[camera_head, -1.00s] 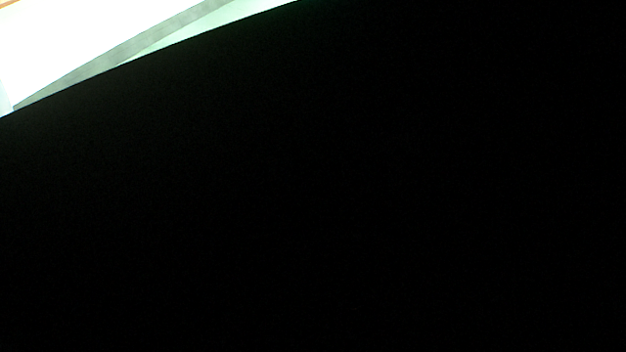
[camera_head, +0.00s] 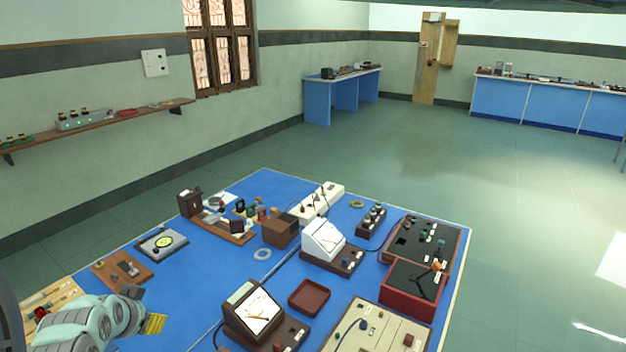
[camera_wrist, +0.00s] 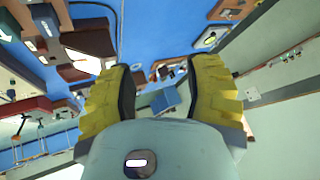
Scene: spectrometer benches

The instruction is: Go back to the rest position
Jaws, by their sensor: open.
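My gripper (camera_wrist: 160,100) shows in the wrist view with its two yellow ribbed fingers spread apart and nothing between them. In the head view my pale green arm is at the lower left, and a yellow finger (camera_head: 153,324) shows beside the left part of the blue-topped bench (camera_head: 205,262). The gripper appears to be above the bench. Its height over the bench top cannot be told.
The bench holds several instruments, including a white-faced meter (camera_head: 323,240), a dark red tray (camera_head: 309,297) and a red box (camera_head: 412,290). A wall shelf (camera_head: 100,121) is at the left. Open floor (camera_head: 420,150) lies behind and right of the bench.

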